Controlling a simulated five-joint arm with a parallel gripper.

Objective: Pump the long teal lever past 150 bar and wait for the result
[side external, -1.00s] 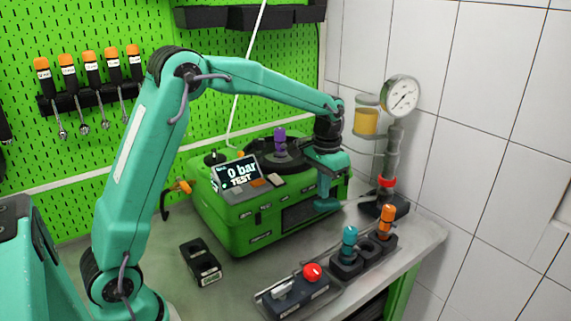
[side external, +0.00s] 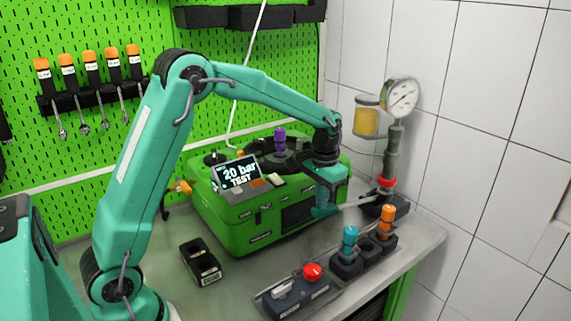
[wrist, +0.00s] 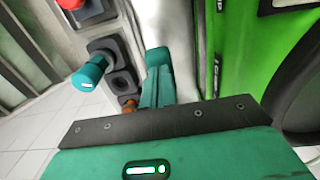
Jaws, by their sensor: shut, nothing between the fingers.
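My gripper (side external: 322,211) is shut and points down in front of the green test unit (side external: 265,225). A grey bar (side external: 352,203), which looks like the lever's arm, runs from beside my gripper to the base of the pump column (side external: 394,150) at right. The lever's teal grip cannot be told apart from my teal gripper, and contact is unclear. The display (side external: 236,172) reads 20 bar and TEST. The round gauge (side external: 401,97) tops the column; its needle is too small to read. In the wrist view my gripper (wrist: 158,84) shows beside the green unit (wrist: 246,60).
A teal plug (side external: 350,238) and an orange plug (side external: 386,216) stand in black sockets near the bench's right edge. A red button (side external: 313,272) on a box is at the front. A black holder (side external: 200,262) lies left of it. A purple plug (side external: 280,138) stands atop the unit.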

